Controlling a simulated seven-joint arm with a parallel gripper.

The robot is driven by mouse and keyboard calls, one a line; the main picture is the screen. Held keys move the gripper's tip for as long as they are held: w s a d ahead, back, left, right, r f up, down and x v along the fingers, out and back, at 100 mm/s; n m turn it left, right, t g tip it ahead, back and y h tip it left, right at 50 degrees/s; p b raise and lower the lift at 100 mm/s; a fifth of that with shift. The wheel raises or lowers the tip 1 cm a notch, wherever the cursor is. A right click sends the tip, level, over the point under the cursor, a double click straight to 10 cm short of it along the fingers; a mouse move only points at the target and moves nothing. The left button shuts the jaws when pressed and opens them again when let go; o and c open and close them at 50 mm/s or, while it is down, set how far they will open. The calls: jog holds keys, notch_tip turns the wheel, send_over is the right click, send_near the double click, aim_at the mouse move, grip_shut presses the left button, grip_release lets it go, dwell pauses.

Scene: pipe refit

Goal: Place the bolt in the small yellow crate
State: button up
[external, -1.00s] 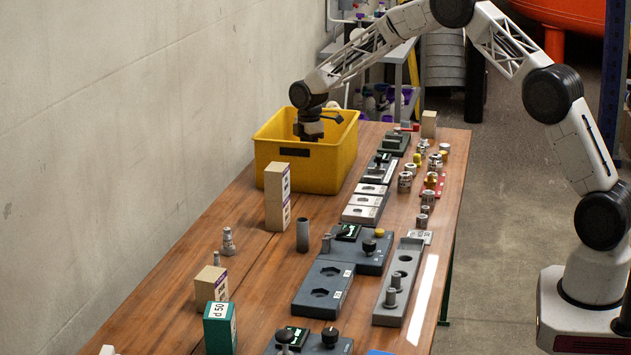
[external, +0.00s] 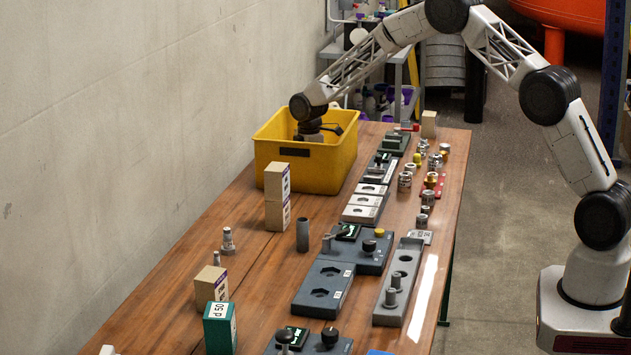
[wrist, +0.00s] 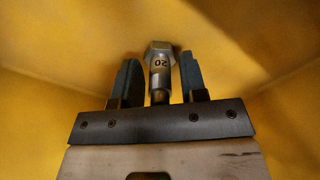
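The yellow crate (external: 325,168) stands at the far left of the table, by the wall. My gripper (external: 309,137) reaches down inside it, and the crate's front wall hides the fingertips in the external view. In the wrist view my gripper (wrist: 161,77) has its two dark fingers apart. The bolt (wrist: 160,75), metal with a hex head and "20" on it, shows between them, with a visible gap on each side. Yellow crate walls surround it. I cannot tell whether the bolt touches the crate floor.
Dark and grey fixture blocks (external: 323,288) and several fittings (external: 405,181) fill the right side. The table's left part is mostly clear.

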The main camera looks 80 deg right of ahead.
jog(key=shift+o, duration=0.3)
jog(key=shift+r, duration=0.15)
notch_tip(320, 180, up, 12)
jog(key=shift+r, duration=0.1)
dwell(0.6)
dwell(0.5)
jog(key=s+a+r+m+t, duration=0.1)
jog(key=s+a+r+m, duration=0.1)
jog(key=s+a+r, duration=1.1)
jog(key=s+a+r+m, duration=0.2)
jog(key=s+a+r, duration=0.7)
jog(key=s+a, duration=0.45)
jog(key=s+a+r+m+t, duration=0.1)
jog(key=s+a+m, duration=0.1)
jog(key=s+a, duration=0.55)
jog(key=s+a+r+m, duration=0.1)
jog(key=s+a, duration=0.4)
jog(key=s, duration=0.5)
jog(key=s+a+f+m, duration=0.1)
jog(key=s+a+f, duration=0.1)
jog(key=s, duration=0.6)
jog(key=s+a+f+m, duration=0.1)
jog(key=s+a+f, duration=0.1)
jog(key=s, duration=0.6)
jog(key=shift+s+a+f+t, duration=0.25)
jog(key=shift+a+f+t, duration=0.05)
jog(key=shift+f, duration=0.2)
